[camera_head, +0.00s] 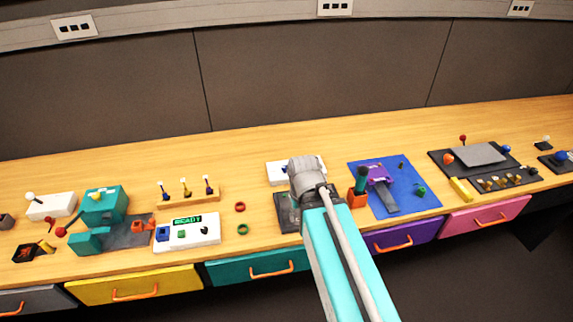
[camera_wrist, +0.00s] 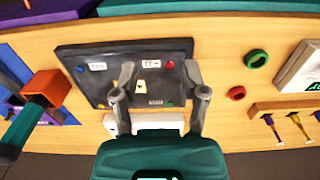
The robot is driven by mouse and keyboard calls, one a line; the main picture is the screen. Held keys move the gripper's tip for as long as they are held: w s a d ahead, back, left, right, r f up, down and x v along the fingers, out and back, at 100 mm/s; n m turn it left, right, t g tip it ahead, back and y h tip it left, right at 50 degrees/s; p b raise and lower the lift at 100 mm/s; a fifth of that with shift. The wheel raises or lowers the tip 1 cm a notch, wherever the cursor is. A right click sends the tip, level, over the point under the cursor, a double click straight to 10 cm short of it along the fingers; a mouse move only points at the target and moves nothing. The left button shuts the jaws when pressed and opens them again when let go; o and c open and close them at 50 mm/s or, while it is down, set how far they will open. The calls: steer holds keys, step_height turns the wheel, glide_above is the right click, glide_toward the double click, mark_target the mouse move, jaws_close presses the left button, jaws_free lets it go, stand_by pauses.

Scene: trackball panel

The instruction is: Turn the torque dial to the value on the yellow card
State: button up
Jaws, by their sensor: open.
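A dark panel (camera_wrist: 105,60) lies under my gripper in the wrist view; in the head view my arm covers much of this panel (camera_head: 284,222). It carries white labels (camera_wrist: 97,66) and (camera_wrist: 152,60), and a small pale yellow tag with a dark mark (camera_wrist: 141,87) that may be the yellow card; its value is too small to read. I cannot make out a torque dial. My gripper (camera_wrist: 158,72) is open and empty, its fingers over the panel.
An orange holder (camera_wrist: 44,85) with a dark green handle stands beside the panel. Red (camera_wrist: 237,93) and green rings (camera_wrist: 257,58) lie on the other side. A white box (camera_head: 278,172) is behind the panel. Blue mat (camera_head: 420,203) is to the right in the head view.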

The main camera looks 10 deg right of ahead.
steer(key=shift+o, duration=1.3)
steer(key=shift+w, duration=0.1)
steer(key=n+t+y+p, duration=0.2)
steer(key=n+y+p, duration=0.25)
steer(key=n, duration=0.85)
glide_toward(285, 167)
steer(key=v, duration=0.5)
steer(key=shift+w+a+r+p, duration=0.1)
steer(key=shift+a+p, duration=0.15)
steer(key=shift+p, duration=0.05)
steer(key=b+x, duration=1.2)
steer(key=x, duration=0.1)
steer(key=shift+f+b, duration=0.35)
steer(key=shift+f, duration=0.1)
